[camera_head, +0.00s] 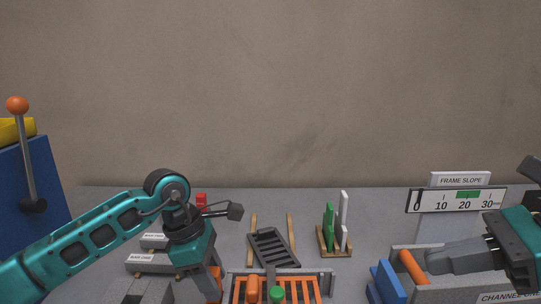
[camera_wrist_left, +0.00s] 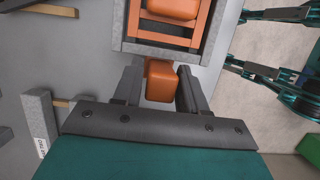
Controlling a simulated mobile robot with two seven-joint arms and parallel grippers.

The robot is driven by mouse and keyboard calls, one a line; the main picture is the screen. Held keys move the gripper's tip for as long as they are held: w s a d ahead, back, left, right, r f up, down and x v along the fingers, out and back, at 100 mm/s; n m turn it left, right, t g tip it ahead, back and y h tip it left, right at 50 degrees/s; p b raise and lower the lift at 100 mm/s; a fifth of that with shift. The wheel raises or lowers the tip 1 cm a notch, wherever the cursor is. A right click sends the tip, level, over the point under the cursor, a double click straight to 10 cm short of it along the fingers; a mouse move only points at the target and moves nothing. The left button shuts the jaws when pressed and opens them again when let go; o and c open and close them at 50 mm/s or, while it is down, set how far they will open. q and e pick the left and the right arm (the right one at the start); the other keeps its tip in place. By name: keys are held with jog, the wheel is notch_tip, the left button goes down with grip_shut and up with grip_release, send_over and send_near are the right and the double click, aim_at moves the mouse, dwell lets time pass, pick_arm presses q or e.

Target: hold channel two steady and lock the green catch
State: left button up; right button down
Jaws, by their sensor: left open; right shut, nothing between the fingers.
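A grey frame with orange bars (camera_head: 318,288) stands at the bottom centre of the head view; no channel-two label shows. A green knob (camera_head: 277,293) and an orange handle (camera_head: 252,288) rise at its front; I cannot tell whether the knob is the green catch. My left gripper (camera_head: 213,290) is left of this frame, pointing down. In the left wrist view my left gripper (camera_wrist_left: 157,88) is open, with an orange block (camera_wrist_left: 160,82) between its fingers, beside a grey-rimmed orange frame (camera_wrist_left: 205,50). My right gripper (camera_head: 430,262) is shut and empty, near an orange cylinder (camera_head: 412,267).
A CHANNEL ONE label (camera_head: 508,297) is at the bottom right. A blue part (camera_head: 388,282) stands beside the cylinder. A FRAME SLOPE gauge (camera_head: 458,200), a dark slotted plate (camera_head: 272,248) and a wooden stand (camera_head: 333,243) are behind. A lever (camera_head: 27,160) stands left.

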pick_arm(q)
jog(key=o, duration=0.5)
jog(key=v, duration=1.2)
jog(key=p+v, duration=0.3)
jog(key=v, duration=0.3)
jog(key=shift+p, duration=0.4)
